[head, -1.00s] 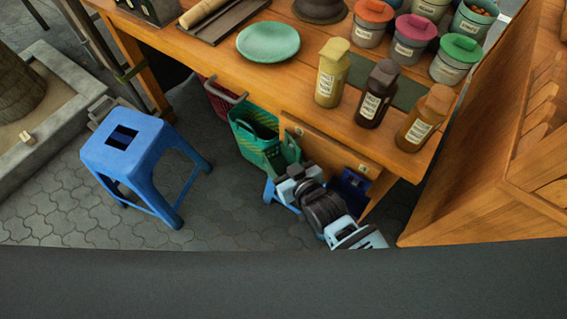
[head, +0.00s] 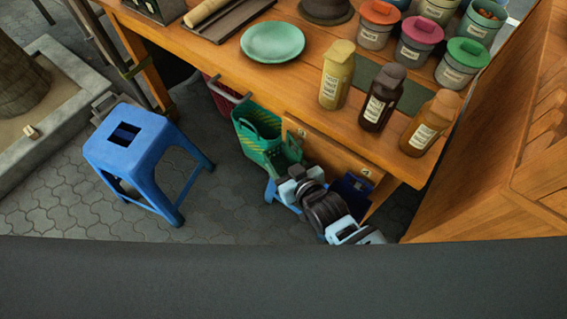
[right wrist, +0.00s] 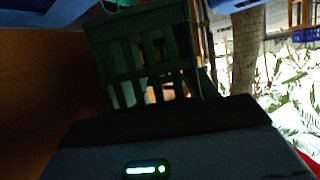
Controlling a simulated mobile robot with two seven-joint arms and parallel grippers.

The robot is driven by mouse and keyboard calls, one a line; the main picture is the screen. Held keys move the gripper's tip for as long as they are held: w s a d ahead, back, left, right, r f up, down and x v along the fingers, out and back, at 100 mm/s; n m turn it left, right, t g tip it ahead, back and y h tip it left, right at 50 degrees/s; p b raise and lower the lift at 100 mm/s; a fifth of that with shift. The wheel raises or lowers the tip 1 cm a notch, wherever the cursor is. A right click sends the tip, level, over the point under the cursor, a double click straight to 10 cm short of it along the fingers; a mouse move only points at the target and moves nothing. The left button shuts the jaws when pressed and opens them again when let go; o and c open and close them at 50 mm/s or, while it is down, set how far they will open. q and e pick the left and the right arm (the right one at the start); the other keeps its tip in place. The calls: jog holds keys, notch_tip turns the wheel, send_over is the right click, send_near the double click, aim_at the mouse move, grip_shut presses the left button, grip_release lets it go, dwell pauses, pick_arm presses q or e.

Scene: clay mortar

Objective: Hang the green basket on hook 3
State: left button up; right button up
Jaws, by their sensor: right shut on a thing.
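The green basket (head: 262,150) hangs low at the table's front in the head view, right of a red basket (head: 224,98). My right gripper (head: 287,174) is at the green basket's near right side, shut on it; its fingertips are hard to make out. In the right wrist view, the dark slatted side of the green basket (right wrist: 150,62) stands just ahead of my right gripper. A wooden board (head: 335,155) at the table front carries small fittings, but I cannot read any hook number. Whether the green basket touches a hook is hidden. My left gripper is not in view.
A blue basket (head: 350,192) is at the board's right end. Bottles (head: 377,97), lidded jars (head: 418,38) and a green plate (head: 272,42) stand on the table (head: 300,80). A blue stool (head: 142,150) stands left. A wooden rack (head: 480,165) is right. Paving between stool and baskets is clear.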

jog(key=shift+w+d+f+h, duration=0.15)
jog(key=shift+w+d, duration=0.15)
jog(key=shift+d, duration=0.2)
jog(key=shift+w+d+r+h, duration=0.15)
jog(key=shift+w+d, duration=0.15)
jog(key=shift+d, duration=0.2)
jog(key=o, duration=1.3)
jog(key=shift+f, duration=0.1)
jog(key=shift+c, duration=0.2)
jog(key=shift+s, duration=0.35)
jog(key=shift+o, duration=0.7)
jog(key=p+v, duration=0.1)
jog(key=v, duration=0.5)
jog(key=shift+s+a, duration=0.3)
jog(key=shift+s, duration=0.05)
jog(key=shift+s+a+r, duration=0.1)
jog(key=shift+s+r, duration=0.3)
jog(key=shift+s, duration=0.15)
